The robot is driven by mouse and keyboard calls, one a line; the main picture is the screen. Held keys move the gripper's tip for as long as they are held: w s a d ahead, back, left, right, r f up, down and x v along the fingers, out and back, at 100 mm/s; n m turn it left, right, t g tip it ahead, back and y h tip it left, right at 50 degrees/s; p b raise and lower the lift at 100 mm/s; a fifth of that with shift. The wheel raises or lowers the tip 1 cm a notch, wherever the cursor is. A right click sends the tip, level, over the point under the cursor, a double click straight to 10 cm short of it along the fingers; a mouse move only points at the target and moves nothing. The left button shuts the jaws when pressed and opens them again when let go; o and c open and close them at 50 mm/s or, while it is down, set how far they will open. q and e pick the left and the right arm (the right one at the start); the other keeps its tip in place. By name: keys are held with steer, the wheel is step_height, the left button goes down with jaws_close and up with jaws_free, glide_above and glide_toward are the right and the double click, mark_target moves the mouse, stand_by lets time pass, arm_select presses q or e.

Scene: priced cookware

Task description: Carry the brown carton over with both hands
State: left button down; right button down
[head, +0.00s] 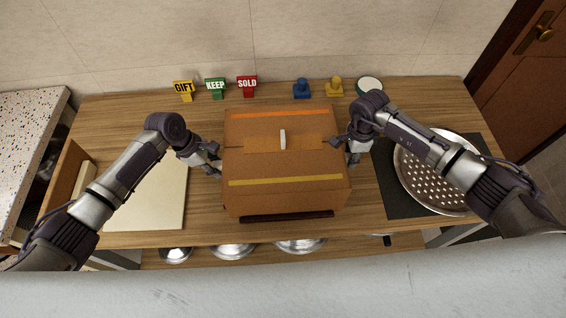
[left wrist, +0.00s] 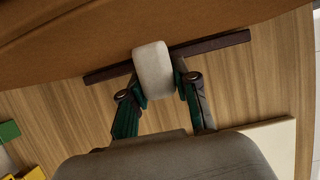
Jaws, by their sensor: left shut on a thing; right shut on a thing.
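The brown carton (head: 285,196) sits between my two arms over the middle of the wooden table (head: 150,236). Its top carries an orange stripe, a yellow stripe and a small white grip. My left gripper (head: 217,168) is at its left side, shut on a pale rounded handle (left wrist: 153,70) of the carton, seen between the fingers in the left wrist view. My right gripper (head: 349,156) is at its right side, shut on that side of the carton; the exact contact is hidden. A dark bar (head: 287,216) shows at the carton's front lower edge.
GIFT (head: 184,88), KEEP (head: 215,87) and SOLD (head: 247,84) signs stand behind, with a blue stamp (head: 302,89) and yellow stamp (head: 335,86). A perforated pan (head: 424,193) is on a dark mat (head: 383,172) at right. A cream board (head: 160,200) lies left.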

arm_select(q)
steer(key=shift+r, duration=0.15)
arm_select(e)
steer(key=shift+r, duration=0.2)
